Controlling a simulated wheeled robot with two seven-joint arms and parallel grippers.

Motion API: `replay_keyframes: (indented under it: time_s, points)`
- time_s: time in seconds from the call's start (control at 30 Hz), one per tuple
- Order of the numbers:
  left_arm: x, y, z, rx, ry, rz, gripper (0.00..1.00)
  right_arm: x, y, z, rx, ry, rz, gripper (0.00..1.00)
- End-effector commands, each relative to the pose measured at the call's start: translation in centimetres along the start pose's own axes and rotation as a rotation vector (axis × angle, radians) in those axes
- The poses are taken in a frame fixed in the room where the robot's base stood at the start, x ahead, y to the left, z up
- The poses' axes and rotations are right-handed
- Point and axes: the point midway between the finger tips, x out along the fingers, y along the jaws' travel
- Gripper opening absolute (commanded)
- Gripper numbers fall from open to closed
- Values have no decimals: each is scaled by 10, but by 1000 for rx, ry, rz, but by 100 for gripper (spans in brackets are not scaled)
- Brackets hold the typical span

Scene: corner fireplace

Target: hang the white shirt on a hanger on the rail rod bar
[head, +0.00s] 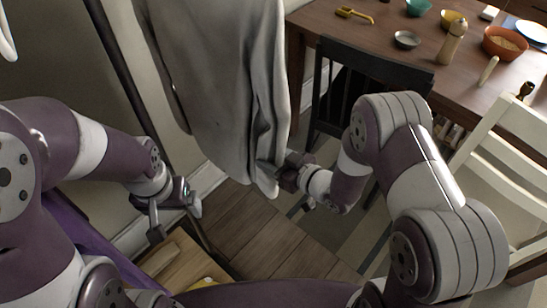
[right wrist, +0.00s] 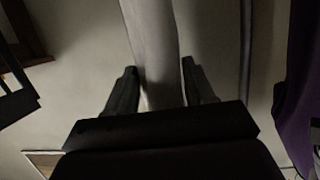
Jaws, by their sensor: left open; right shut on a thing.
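The white shirt (head: 220,70), greyish in this light, hangs down from the top of the head view; its upper part and any hanger in it are out of frame. My right gripper (head: 274,172) is shut on the shirt's lower right edge. In the right wrist view the shirt (right wrist: 153,45) runs as a pale strip between the two fingers (right wrist: 158,90). My left gripper (head: 176,214) is open and empty, low and to the left of the shirt, apart from it. A dark upright pole (head: 118,72) stands left of the shirt. The rail bar itself is not in view.
A wooden table (head: 375,25) with bowls and a pepper mill (head: 452,40) stands at the back right. A black chair (head: 375,62) is close to my right arm. A white chair (head: 505,150) is at the right. A pale curved piece (head: 7,40) shows at top left.

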Motion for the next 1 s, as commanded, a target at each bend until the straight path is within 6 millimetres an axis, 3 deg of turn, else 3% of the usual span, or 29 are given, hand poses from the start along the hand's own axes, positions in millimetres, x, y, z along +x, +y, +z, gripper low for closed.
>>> replay_keyframes:
  time_s: [0.03, 0.07, 0.13, 0.43, 0.53, 1.0]
  points:
    - [0, 0, 0, 0, 0, 0, 92, 0, 0, -2, -1, 4, 0, 0]
    - [0, 0, 0, 0, 0, 0, 92, 0, 0, -2, -1, 4, 0, 60]
    - [0, 0, 0, 0, 0, 0, 92, 0, 0, -1, -1, 3, 0, 83]
    - [0, 0, 0, 0, 0, 0, 92, -1, 0, 1, 1, -2, 0, 83]
    - [-2, 0, 0, 0, 0, 0, 92, -10, 1, 0, 1, -2, 2, 83]
    - [-13, 0, -2, 0, 0, 0, 92, -111, 2, -1, 1, 2, 6, 83]
